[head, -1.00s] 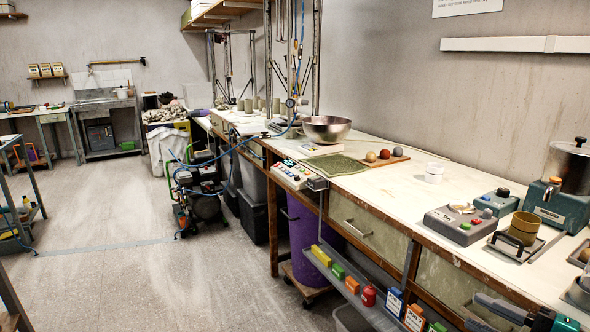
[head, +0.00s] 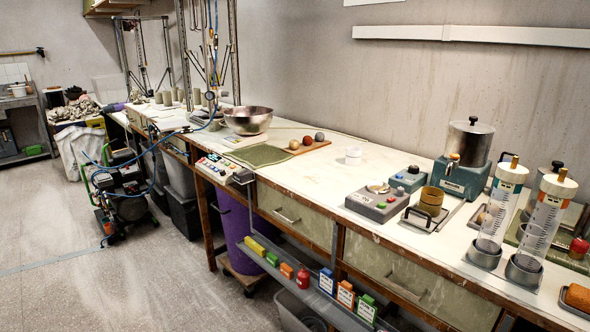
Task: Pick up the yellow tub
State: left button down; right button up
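No tub that is clearly yellow shows in the head view. A small yellow block-like item (head: 255,246) lies at the left end of the narrow shelf under the front of the long bench; I cannot tell whether it is a tub. Neither of my grippers is in view.
The long bench (head: 310,175) runs along the wall. It carries a steel bowl (head: 248,120), a grey control box (head: 379,202), a brass-coloured cup (head: 431,200) and two clear cylinders (head: 497,205). A purple bin (head: 235,230) stands beneath. The floor (head: 130,285) at left is open.

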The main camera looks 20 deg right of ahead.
aim_at(430, 200)
jog(key=z, duration=1.3)
jog(key=j, duration=0.1)
jog(key=i+u, duration=0.05)
